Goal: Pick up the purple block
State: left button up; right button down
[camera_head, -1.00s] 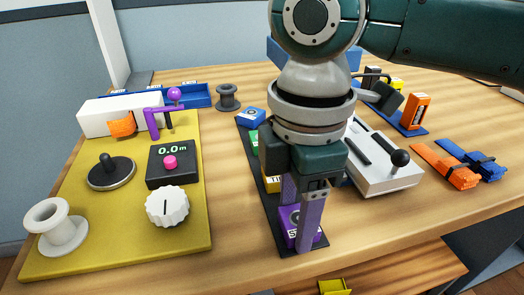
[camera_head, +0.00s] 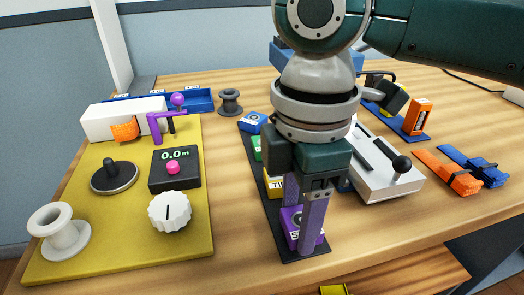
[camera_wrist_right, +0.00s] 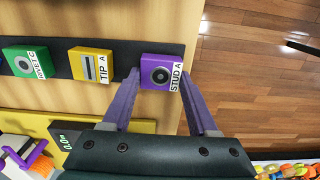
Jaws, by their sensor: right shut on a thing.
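The purple block (camera_head: 290,218), labelled "STUD A", sits at the near end of a dark strip (camera_head: 287,245) on the wooden table. My right gripper (camera_head: 301,232) points down over it, with one finger on each side, shut on the block. In the right wrist view the purple block (camera_wrist_right: 158,72) lies between the fingertips of my right gripper (camera_wrist_right: 160,80). The near finger hides part of the block in the head view. I cannot see any gap under the block. My left gripper is not in view.
A yellow block (camera_wrist_right: 90,64) and a green block (camera_wrist_right: 25,62) stand in line on the same strip. A white device with a black lever (camera_head: 385,178) is close on the right. A yellow panel (camera_head: 110,235) with knobs is on the left. The table's front edge is near.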

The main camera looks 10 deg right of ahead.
notch_tip(320, 180, up, 19)
jog(key=p, duration=0.4)
notch_tip(320, 180, up, 8)
jog(key=m+p, duration=0.6)
jog(key=m, duration=0.1)
send_over(298, 219)
jog(key=d, duration=0.3)
jog(key=s+d+r+m+p, duration=0.2)
jog(key=d+r+m+p, duration=0.2)
jog(key=r+m+p, duration=0.45)
jog(key=s+r+m+p, duration=0.1)
jog(key=s+r+p, duration=0.2)
jog(key=r+p, duration=1.5)
jog(key=s+r+m+p, duration=0.1)
jog(key=s+r+p, duration=0.2)
jog(key=r+p, duration=1.5)
jog(key=shift+s+m, duration=0.15)
jog(key=shift+m, duration=0.2)
jog(key=shift+d+f, duration=0.1)
